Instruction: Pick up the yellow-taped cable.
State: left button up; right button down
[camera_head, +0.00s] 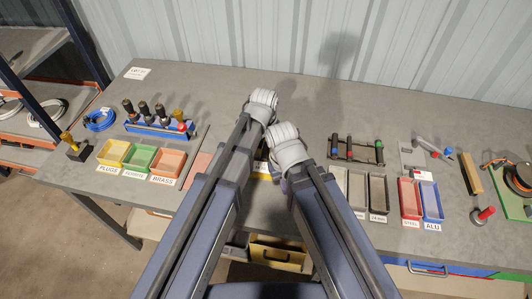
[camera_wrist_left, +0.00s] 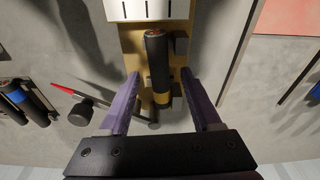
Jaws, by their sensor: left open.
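In the left wrist view, the yellow-taped cable (camera_wrist_left: 158,60) is a short thick black piece with a yellow band near its lower end and copper at its far end. It rests on a tan stand (camera_wrist_left: 132,42). My left gripper (camera_wrist_left: 160,78) is open, with one purple finger on each side of the cable. The fingers look apart from it, and nothing is held. In the head view my arms hide the cable and most of the left gripper. My right gripper is not visible there.
In the left wrist view, a blue-taped black cable (camera_wrist_left: 17,96) and a red-tipped tool (camera_wrist_left: 62,88) lie to the left. In the head view, a rack of cables (camera_head: 355,150) and sorting trays (camera_head: 408,199) stand right of my arms, with yellow, green and orange bins (camera_head: 140,157) left.

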pick_arm(q)
jog(key=shift+c, duration=0.2)
grip_shut()
dwell(0.4)
